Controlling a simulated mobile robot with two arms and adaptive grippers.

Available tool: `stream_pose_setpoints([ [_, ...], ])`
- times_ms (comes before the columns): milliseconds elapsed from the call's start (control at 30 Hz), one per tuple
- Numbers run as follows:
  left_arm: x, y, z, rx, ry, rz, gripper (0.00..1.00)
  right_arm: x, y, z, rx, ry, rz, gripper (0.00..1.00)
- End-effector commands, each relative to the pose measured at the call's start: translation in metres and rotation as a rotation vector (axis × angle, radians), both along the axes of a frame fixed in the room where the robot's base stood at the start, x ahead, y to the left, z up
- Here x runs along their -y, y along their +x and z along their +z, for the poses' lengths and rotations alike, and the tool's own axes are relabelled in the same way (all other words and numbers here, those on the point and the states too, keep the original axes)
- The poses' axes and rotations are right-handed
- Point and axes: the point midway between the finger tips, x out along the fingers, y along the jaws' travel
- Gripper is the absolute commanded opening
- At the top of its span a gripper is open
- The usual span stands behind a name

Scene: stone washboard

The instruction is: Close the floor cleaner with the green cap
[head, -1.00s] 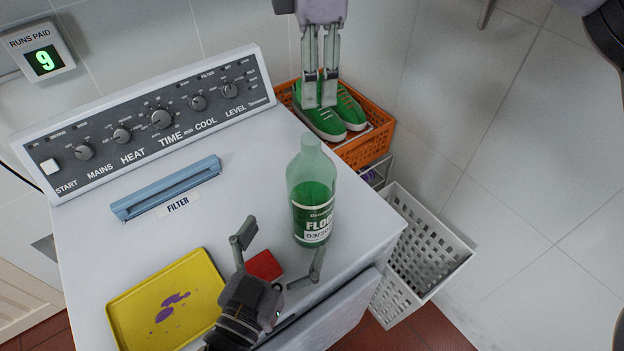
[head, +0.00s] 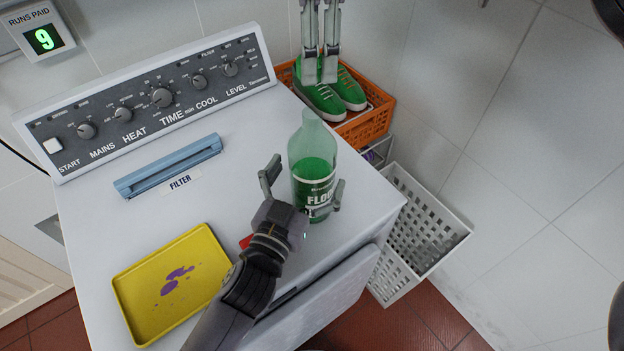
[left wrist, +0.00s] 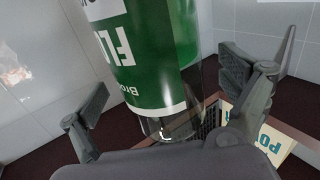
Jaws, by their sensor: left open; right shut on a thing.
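The floor cleaner (head: 313,179) is a clear bottle of green liquid with a dark green label. It stands upright and uncapped on the white machine top (head: 230,215); it also fills the middle of the left wrist view (left wrist: 155,60). My left gripper (head: 304,184) is open, with a finger on either side of the bottle's lower part; I cannot tell whether they touch it. My right gripper (head: 320,72) is at the top, in front of the green shoes, fingers close together. A bit of green shows between its fingertips, apparently the green cap, mostly hidden.
A yellow tray (head: 133,300) with purple stains lies at the front left. A red object (head: 246,241) is partly hidden behind my left arm. Green shoes (head: 348,90) sit in an orange basket (head: 375,125); a white basket (head: 425,225) stands right of the machine.

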Motion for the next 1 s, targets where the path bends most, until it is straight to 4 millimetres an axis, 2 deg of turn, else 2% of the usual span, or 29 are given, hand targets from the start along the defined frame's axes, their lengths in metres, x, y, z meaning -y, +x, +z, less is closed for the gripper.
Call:
stream_pose_setpoints([
  [200,0.008,0.019,0.0,0.0,0.0,0.0,0.95,0.0,0.0,0.0,0.0,0.0,0.0,0.23],
  [567,0.009,0.021,0.0,-0.001,-0.001,0.0,0.95,0.0,0.0,0.0,0.0,0.0,0.0,0.23],
  [1000,0.009,0.021,0.0,-0.001,0.0,0.0,0.66,0.0,0.0,0.0,0.0,0.0,0.0,0.23],
])
